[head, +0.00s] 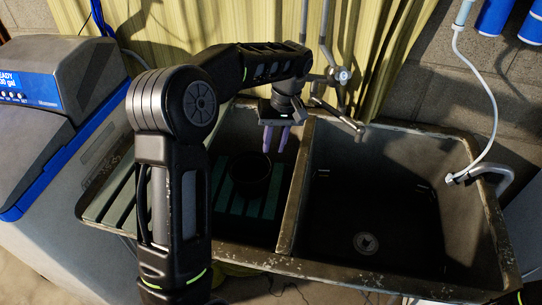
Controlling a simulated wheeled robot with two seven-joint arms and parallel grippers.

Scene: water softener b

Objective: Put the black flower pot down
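The black flower pot (250,176) stands upright in the left basin of the sink, and it appears to rest on the green slatted rack (236,206) there. My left gripper (275,148) reaches over from the left and points down, with two purple fingers apart. Its fingertips are at the upper right of the pot's rim. Nothing is clearly seen between them, and I cannot tell whether a fingertip touches the rim. The pot's lower part is dark and hard to make out. My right gripper is not in view.
The right basin (375,220) is empty, with a drain at its bottom. A divider (296,190) separates the basins. Faucet pipes (340,75) and a yellow curtain (385,50) are behind. A white hose (480,75) hangs at right. A grey and blue water softener (50,100) stands at left.

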